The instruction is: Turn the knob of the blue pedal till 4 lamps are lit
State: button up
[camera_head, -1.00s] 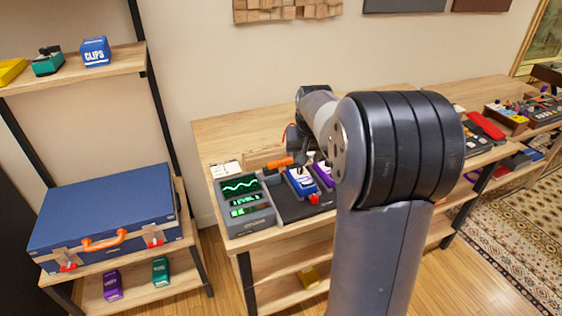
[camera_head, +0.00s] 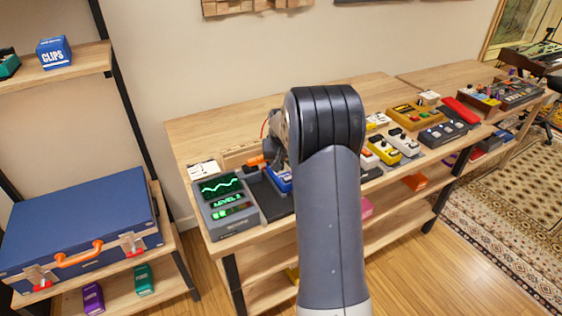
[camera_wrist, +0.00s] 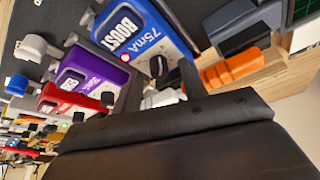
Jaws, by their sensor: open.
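The blue pedal (camera_head: 283,183) sits on a dark board on the bench, mostly hidden by my arm in the head view. In the wrist view the blue pedal (camera_wrist: 125,28) shows "BOOST" and "75mA", and its dark knob (camera_wrist: 157,66) lies between my fingers. My gripper (camera_wrist: 164,82) is open, its two dark fingers on either side of the knob; contact cannot be told. A grey meter (camera_head: 238,225) stands left of the pedal, with a green wave, a "LEVEL" readout and a row of green lamps (camera_head: 228,212), too small to count.
A purple pedal (camera_wrist: 88,68) and a red pedal (camera_wrist: 70,97) stand beside the blue one. An orange plug (camera_wrist: 222,74) is close to my fingers. Yellow and white pedals fill the bench to the right. A blue case (camera_head: 80,222) lies on the left shelf.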

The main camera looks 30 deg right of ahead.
jog(key=shift+f, duration=0.2)
grip_shut()
dwell(0.4)
jog(key=shift+m, duration=0.3)
jog(key=m+h+b, duration=0.1)
jog(key=m, duration=0.1)
jog(key=m+g+b, duration=0.1)
jog(key=m, duration=0.1)
jog(key=shift+w+a+f+m+h, duration=0.1)
jog(key=shift+w+m+h, duration=0.1)
jog(key=shift+m+h, duration=0.2)
jog(key=m+g, duration=0.1)
jog(key=m, duration=0.2)
jog(key=m+g+h+b, duration=0.1)
jog(key=m, duration=0.1)
jog(key=shift+w+m, duration=0.1)
jog(key=shift+m, duration=0.3)
